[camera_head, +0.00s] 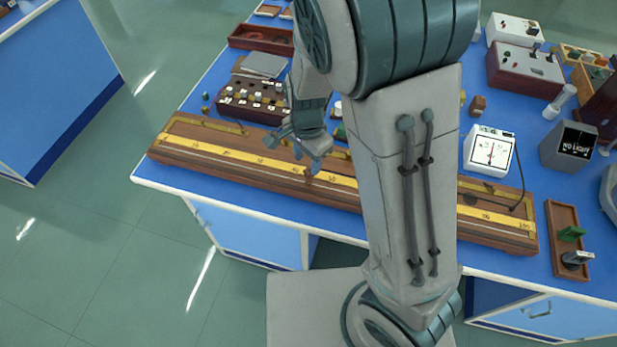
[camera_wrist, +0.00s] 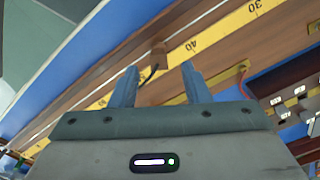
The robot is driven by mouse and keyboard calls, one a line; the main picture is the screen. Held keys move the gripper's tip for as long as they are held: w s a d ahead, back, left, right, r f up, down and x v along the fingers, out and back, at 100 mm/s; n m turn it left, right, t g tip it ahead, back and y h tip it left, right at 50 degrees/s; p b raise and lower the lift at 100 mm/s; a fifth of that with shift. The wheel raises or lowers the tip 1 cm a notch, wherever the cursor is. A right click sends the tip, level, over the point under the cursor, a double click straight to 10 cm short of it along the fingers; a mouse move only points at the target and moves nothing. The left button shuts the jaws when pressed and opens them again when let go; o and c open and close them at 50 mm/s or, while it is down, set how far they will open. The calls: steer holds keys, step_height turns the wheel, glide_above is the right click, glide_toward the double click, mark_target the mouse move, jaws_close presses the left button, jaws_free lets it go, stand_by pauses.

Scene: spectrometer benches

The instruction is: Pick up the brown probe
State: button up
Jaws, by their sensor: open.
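The brown probe (camera_wrist: 159,47) is a small brown block with a thin dark tip or wire at its lower side. It sits by the yellow scale of a long wooden board (camera_head: 235,165). In the wrist view it lies just beyond and between my two blue-grey fingertips. My gripper (camera_wrist: 159,68) is open, with nothing between its fingers. In the head view my gripper (camera_head: 307,160) is low over the middle of the board, and the probe (camera_head: 309,175) shows as a small brown spot beside its fingertips. My arm hides part of the board.
A dark box with pale-topped pegs (camera_head: 250,100) stands behind the board at left. A white dial meter (camera_head: 490,152), a grey box (camera_head: 568,146) and a wooden tray (camera_head: 564,238) are at right. The blue bench's front edge is close to the board.

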mark_target(309, 171)
steer(key=shift+d+f, duration=0.15)
steer(key=shift+f, duration=1.3)
steer(key=shift+d+f, duration=0.1)
steer(key=shift+f, duration=1.35)
steer(key=shift+c, duration=0.3)
jaws_close()
